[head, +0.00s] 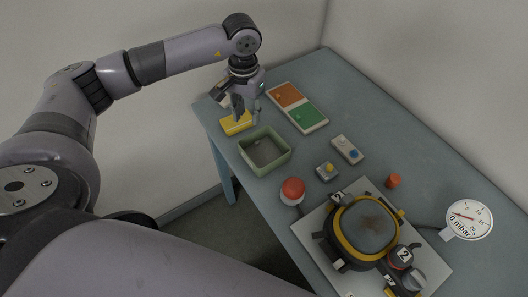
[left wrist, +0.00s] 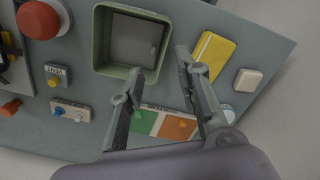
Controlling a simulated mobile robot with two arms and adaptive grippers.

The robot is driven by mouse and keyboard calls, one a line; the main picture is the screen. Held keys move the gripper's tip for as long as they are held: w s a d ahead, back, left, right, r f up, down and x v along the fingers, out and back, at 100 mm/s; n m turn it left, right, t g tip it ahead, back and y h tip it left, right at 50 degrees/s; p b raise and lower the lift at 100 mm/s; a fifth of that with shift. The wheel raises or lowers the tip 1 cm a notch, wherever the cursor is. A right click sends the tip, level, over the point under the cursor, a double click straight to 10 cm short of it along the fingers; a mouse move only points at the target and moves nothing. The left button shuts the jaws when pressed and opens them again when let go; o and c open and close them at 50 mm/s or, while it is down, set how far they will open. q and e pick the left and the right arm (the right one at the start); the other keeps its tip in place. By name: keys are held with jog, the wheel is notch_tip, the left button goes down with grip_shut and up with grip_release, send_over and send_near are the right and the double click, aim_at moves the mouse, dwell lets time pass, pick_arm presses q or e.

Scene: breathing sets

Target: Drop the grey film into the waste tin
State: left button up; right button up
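The waste tin (head: 285,159) is a square, open-topped green box on the table, left of the middle. In the left wrist view the tin (left wrist: 101,45) shows from above. A flat grey square with a small pale tab, which looks like the grey film (left wrist: 133,38), lies inside on its bottom. My left gripper (head: 247,121) points down behind the tin, beside the yellow block. In the left wrist view its two fingers (left wrist: 159,64) are spread apart with nothing between them. My right gripper is not in view.
Near the tin are a yellow block (head: 235,124), an orange and green panel (head: 298,107), and small button boxes (head: 347,149). A red button (head: 293,188), a black and yellow device (head: 366,228) on a pale plate and a gauge (head: 468,219) stand nearer. The far right tabletop is clear.

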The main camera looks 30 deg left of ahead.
pick_arm(q)
jog(key=shift+r, duration=2.4)
